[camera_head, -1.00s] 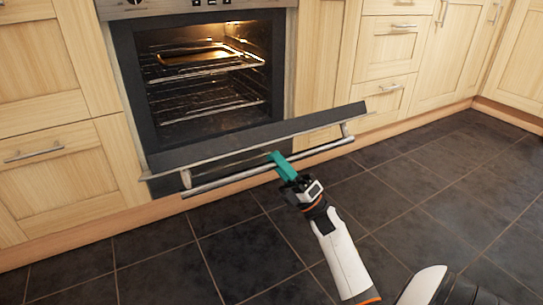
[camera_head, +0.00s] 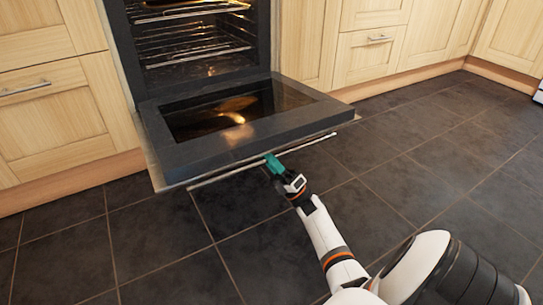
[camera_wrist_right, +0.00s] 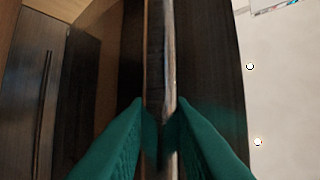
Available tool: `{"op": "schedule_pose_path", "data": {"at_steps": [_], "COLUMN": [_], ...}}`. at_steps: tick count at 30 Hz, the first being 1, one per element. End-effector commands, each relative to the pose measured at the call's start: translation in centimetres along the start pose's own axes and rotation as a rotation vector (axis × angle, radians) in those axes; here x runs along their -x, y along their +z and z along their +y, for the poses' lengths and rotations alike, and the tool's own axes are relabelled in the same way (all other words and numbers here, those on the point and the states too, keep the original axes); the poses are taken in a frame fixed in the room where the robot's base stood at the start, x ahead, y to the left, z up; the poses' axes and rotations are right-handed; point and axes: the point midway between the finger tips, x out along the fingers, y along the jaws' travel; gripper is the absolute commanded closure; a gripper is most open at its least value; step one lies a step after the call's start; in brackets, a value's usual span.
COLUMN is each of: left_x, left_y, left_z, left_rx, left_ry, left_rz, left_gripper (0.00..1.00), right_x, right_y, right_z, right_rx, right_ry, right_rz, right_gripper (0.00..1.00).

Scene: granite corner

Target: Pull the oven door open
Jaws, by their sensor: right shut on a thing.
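The oven door (camera_head: 265,119) is folded far down, its inner side with the glass facing up, close to level. The bar handle (camera_head: 313,142) runs along the door's outer edge. The lit oven cavity (camera_head: 200,45) with wire racks stands open behind the door. My left gripper is not in view.
Light wooden cabinets (camera_head: 60,115) flank the oven on both sides, with a drawer handle (camera_head: 377,38) at the right. A wooden plinth (camera_head: 70,182) runs along the floor. The dark tiled floor (camera_head: 130,240) in front is clear apart from my own arm and body.

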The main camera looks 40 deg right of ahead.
Motion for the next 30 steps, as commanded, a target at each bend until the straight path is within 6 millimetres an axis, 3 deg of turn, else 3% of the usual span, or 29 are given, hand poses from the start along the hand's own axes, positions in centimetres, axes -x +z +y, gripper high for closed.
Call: {"op": "schedule_pose_path", "data": {"at_steps": [11, 12, 16, 26, 30], "left_x": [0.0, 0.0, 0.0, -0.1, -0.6], "left_y": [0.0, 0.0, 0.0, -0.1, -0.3], "left_z": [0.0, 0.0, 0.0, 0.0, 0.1], "left_rx": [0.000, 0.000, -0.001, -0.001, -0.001], "left_ry": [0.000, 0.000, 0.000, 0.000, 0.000], "left_rz": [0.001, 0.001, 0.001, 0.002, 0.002], "left_gripper": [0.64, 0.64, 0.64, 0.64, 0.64], "right_x": [-0.1, -0.1, -0.1, 0.2, 1.9], "right_y": [-0.1, -0.1, -0.1, -0.1, -0.1], "right_z": [0.4, 0.4, 0.3, 0.2, 0.2], "right_rx": [0.000, 0.000, 0.000, 0.000, -0.002], "right_ry": [0.010, 0.009, 0.007, 0.006, 0.010], "right_rz": [0.004, 0.004, 0.003, 0.003, 0.003], "right_gripper": [1.00, 0.79, 0.59, 0.59, 0.59]}}
